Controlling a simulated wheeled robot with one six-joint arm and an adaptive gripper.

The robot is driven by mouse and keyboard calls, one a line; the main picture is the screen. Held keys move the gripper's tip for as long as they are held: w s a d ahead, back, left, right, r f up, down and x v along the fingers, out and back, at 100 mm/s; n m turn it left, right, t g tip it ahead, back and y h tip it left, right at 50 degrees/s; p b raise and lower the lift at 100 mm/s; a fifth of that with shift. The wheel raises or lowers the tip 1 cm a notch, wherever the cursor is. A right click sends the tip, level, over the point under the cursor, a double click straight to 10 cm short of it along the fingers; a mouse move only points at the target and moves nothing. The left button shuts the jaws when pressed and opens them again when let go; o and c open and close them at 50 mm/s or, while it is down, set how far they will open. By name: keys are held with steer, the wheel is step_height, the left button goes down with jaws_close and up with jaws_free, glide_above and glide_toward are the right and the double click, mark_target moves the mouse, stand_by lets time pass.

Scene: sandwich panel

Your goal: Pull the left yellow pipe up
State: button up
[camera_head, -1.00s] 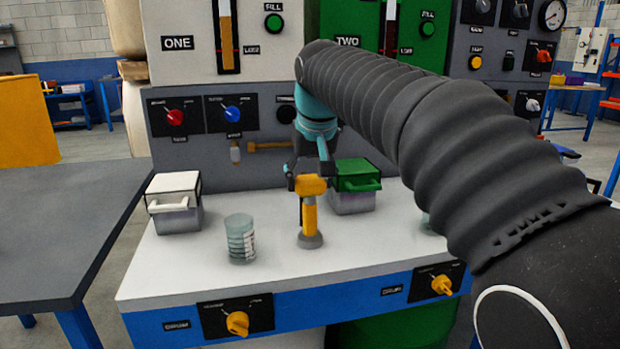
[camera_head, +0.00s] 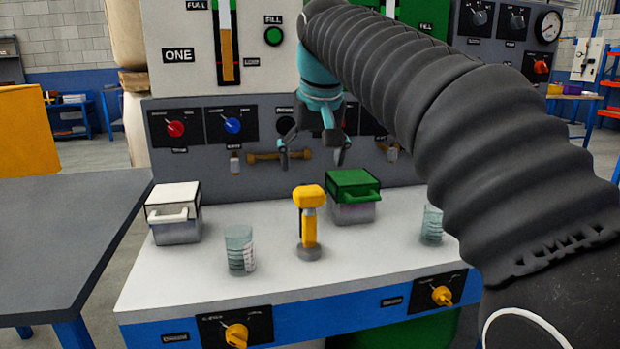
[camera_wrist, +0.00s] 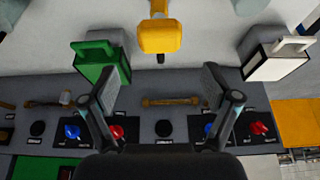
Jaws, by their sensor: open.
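My gripper (camera_head: 313,158) is open and empty, above and behind the yellow-topped post, in front of the grey panel. In the wrist view my gripper (camera_wrist: 162,82) shows its two fingers spread wide. A horizontal brownish-yellow pipe (camera_head: 294,155) lies low on the panel; the left finger overlaps part of it in the head view. The wrist view shows this pipe (camera_wrist: 172,102) between the fingers' lines, with no clear contact. A second pipe of that kind (camera_wrist: 46,103) is at the wrist view's left. The yellow-topped post (camera_head: 310,222) stands upright on the bench; its head (camera_wrist: 166,38) faces the wrist camera.
A white-lidded box (camera_head: 174,215) and a green-lidded box (camera_head: 352,196) stand on the white bench (camera_head: 200,290). Clear beakers stand at left (camera_head: 240,250) and right (camera_head: 432,226). Red (camera_head: 176,129) and blue (camera_head: 232,126) knobs sit on the panel.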

steer(key=v, duration=0.5)
steer(key=shift+f, duration=0.1)
steer(key=s+d+f+m, duration=0.2)
steer(key=s+d+f, duration=0.8)
steer(key=d+f, duration=0.15)
steer(key=s+d+f, duration=0.3)
steer(key=s+f, duration=0.3)
steer(key=f, duration=0.3)
steer(key=s+d+f+m+t+h, duration=0.1)
steer(key=s+d+f, duration=0.2)
steer(key=s+f, duration=0.4)
step_height(320, 180, down, 3)
steer(key=shift+d+r, duration=0.2)
steer(key=shift+d, duration=0.05)
